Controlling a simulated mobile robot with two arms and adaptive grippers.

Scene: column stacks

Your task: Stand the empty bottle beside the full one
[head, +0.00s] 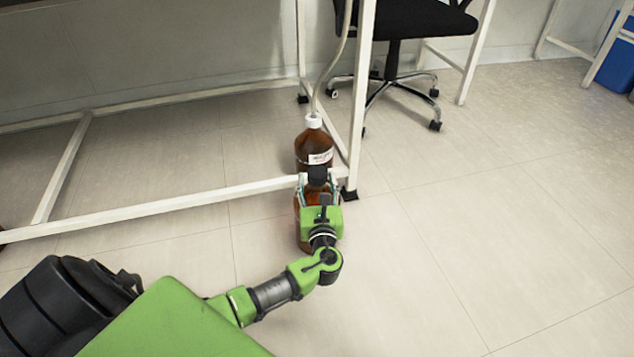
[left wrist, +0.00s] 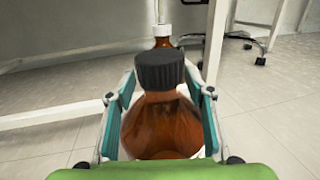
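A brown glass bottle with a black cap (head: 317,175) is between the fingers of my left gripper (head: 318,187), upright, its lower body partly hidden behind the green gripper. In the left wrist view this bottle (left wrist: 165,115) fills the space between the teal finger pads (left wrist: 160,112), which lie against its sides. Its glass looks see-through, with no liquid visible. Just behind it stands a brown bottle with a white cap and a label (head: 313,150), a tube running into its top. Its white cap (left wrist: 162,30) shows in the left wrist view. My right gripper is not in view.
A white bench frame's low rail (head: 180,205) passes close to the bottles, with an upright leg (head: 359,110) just to their right. A black chair on castors (head: 400,20) stands behind. The tiled floor (head: 480,230) at right is clear.

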